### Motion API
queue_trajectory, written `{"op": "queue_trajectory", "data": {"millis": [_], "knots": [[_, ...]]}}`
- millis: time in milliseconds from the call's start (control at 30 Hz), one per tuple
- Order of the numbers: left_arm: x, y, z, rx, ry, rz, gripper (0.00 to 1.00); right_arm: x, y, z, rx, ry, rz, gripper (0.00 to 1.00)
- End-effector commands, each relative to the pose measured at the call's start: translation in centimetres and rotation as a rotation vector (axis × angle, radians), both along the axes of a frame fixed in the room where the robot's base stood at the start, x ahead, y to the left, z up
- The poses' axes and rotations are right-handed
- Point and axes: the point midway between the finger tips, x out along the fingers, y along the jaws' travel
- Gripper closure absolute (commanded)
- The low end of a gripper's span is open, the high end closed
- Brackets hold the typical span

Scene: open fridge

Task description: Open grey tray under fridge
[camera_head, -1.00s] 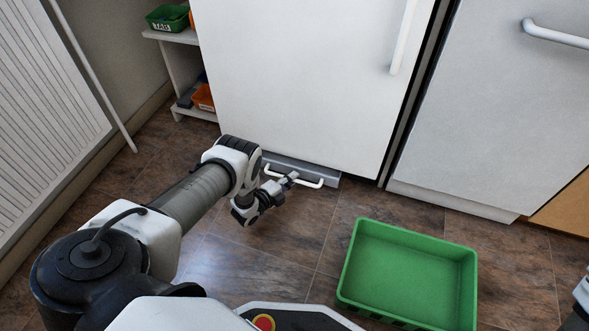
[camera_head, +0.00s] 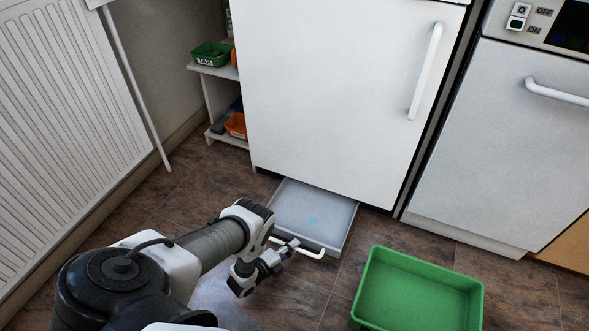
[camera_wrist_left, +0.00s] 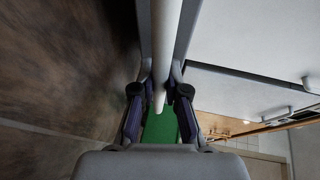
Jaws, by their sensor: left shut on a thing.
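The grey tray (camera_head: 310,205) sticks out from under the white fridge (camera_head: 335,100), low over the floor. Its white bar handle (camera_head: 313,254) runs along its front edge. My left gripper (camera_head: 290,246) is shut on that handle. In the left wrist view the handle (camera_wrist_left: 164,50) runs between the two fingers of the gripper (camera_wrist_left: 161,95). A small pale blue patch shows on the tray's floor. The fridge door is shut. My right gripper is not in view.
A green crate (camera_head: 362,300) stands on the floor at the lower right. A shelf with small bins (camera_head: 211,55) stands left of the fridge, and a radiator (camera_head: 70,110) is at far left. A white appliance (camera_head: 480,150) stands at right. Brown tiles lie clear between tray and crate.

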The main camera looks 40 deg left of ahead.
Motion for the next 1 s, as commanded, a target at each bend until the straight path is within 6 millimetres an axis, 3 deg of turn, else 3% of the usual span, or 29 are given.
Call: {"op": "queue_trajectory", "data": {"millis": [167, 200, 233, 600, 767, 1000], "knots": [[0.0, -0.1, 0.0, -0.001, 0.000, -0.002, 1.00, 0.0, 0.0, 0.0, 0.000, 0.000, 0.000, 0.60], [0.0, -0.1, 0.0, -0.001, 0.001, -0.002, 0.84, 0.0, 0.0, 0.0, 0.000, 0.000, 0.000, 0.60], [0.0, -0.1, -0.1, -0.001, 0.000, -0.002, 0.76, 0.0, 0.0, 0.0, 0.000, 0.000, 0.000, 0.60], [-0.4, 0.1, 0.0, -0.001, 0.001, 0.000, 0.76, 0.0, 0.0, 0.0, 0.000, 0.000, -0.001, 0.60], [-3.1, 0.5, 0.5, -0.002, 0.004, 0.000, 0.76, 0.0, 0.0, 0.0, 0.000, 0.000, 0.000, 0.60], [-9.1, 1.5, 1.6, -0.001, 0.004, 0.001, 0.76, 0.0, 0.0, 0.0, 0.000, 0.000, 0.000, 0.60]]}}
